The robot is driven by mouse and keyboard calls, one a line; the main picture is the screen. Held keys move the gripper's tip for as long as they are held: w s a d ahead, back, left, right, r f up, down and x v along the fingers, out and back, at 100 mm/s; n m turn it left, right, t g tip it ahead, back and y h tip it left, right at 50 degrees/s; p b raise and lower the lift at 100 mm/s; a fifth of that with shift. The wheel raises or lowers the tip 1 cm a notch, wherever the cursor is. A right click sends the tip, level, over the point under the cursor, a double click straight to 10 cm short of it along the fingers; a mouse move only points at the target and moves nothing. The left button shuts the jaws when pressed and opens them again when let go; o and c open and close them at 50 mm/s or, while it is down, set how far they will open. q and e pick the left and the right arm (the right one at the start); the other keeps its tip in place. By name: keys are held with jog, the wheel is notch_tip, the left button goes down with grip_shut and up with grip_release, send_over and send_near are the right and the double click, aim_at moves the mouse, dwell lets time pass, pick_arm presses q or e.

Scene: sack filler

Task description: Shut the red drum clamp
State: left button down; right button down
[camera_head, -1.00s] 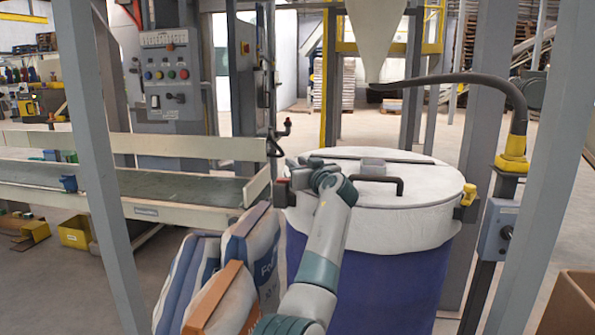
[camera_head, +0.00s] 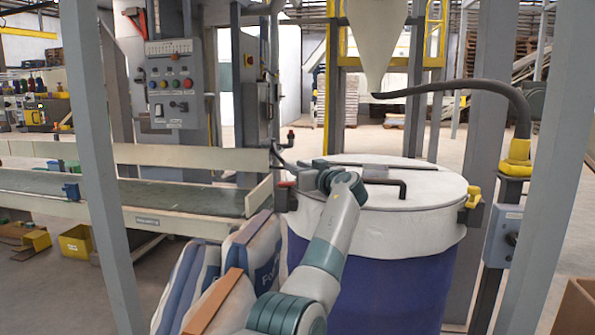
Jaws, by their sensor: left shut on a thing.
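The blue drum (camera_head: 375,285) with a white cover and round lid (camera_head: 420,183) stands right of centre. The red drum clamp (camera_head: 285,184) shows as a small red piece at the drum's left rim, by a dark bracket. My left arm reaches up from the bottom to that rim. My left gripper (camera_head: 302,177) is at the clamp, shut on it; its fingertips are largely hidden by my wrist, so the exact hold is unclear. A yellow clamp (camera_head: 473,197) sits on the drum's right rim. My right gripper is not in view.
Filled sacks (camera_head: 235,270) stand close left of my arm. A conveyor (camera_head: 150,200) runs behind them. A grey post (camera_head: 102,165) is at left, another (camera_head: 555,170) at right. A filling spout (camera_head: 375,45) hangs above the lid, with a black hose (camera_head: 470,84) beside it.

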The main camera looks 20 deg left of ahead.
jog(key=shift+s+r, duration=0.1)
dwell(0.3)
pick_arm(q)
jog(key=c, duration=1.5)
grip_release()
jog(key=shift+r, duration=0.1)
jog(key=shift+r, duration=0.5)
notch_tip(320, 180, up, 4)
jog(key=shift+d+f+p, duration=0.1)
jog(key=shift+f+p, duration=0.15)
jog(key=shift+p, duration=0.2)
jog(key=shift+s+d+r+p, duration=0.25)
jog(key=shift+s+d+r, duration=0.3)
jog(key=shift+d+r, duration=0.9)
jog(key=shift+s+d+r+p, duration=0.3)
jog(key=shift+s+d+r, duration=0.35)
jog(key=shift+d, duration=1.55)
jog(key=shift+s+d+r+p, duration=0.25)
jog(key=shift+s+d+r, duration=0.25)
jog(key=shift+d+r, duration=0.95)
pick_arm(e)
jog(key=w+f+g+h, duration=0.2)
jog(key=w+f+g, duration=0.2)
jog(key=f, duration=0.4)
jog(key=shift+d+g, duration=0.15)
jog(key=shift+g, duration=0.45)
